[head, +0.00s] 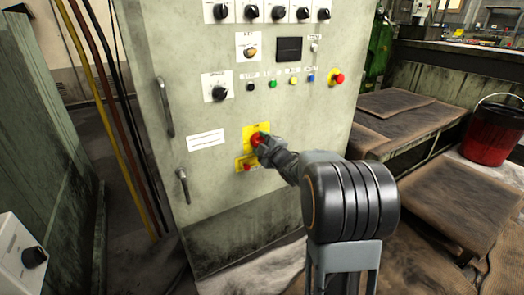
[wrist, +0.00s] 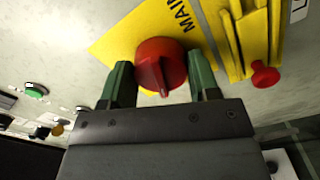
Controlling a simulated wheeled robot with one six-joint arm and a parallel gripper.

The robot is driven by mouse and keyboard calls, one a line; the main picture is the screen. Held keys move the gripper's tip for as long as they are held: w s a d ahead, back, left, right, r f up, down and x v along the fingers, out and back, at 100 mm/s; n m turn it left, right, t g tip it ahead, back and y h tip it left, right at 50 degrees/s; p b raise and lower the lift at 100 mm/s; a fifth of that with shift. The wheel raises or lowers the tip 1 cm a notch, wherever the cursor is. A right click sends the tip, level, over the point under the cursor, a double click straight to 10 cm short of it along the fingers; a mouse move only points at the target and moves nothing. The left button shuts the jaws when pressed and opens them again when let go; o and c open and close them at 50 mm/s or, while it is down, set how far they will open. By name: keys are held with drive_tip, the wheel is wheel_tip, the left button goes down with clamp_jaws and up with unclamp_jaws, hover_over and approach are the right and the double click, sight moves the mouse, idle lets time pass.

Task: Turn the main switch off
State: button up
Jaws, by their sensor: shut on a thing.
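The main switch is a red rotary knob (wrist: 161,66) on a yellow plate (wrist: 120,40) with the letters "MAIN" in the wrist view. In the head view the red knob (head: 257,139) shows partly behind my gripper, on its yellow plate (head: 250,130) low on the grey cabinet door. My gripper (wrist: 160,84) has one green-padded finger on each side of the knob and is shut on it. In the head view my gripper (head: 264,148) reaches the cabinet from the right. The knob's ridge points roughly along my gripper's approach in the wrist view.
A yellow bracket (wrist: 243,35) with a small red knob (wrist: 264,75) sits close beside the switch. The cabinet (head: 220,215) carries black rotary switches, coloured buttons and a red emergency stop (head: 338,78) above. Door handles (head: 164,107) are at left. A red bucket (head: 491,132) stands at right.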

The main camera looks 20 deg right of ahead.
drive_tip(key=shift+n, duration=2.3)
drive_tip(key=o, duration=0.9)
drive_tip(key=shift+s, duration=0.1)
drive_tip(key=s+d+p, duration=0.1)
drive_tip(key=s+p, duration=0.2)
drive_tip(key=s, duration=1)
drive_tip(key=shift+s+d, duration=0.25)
drive_tip(key=shift+d, duration=0.05)
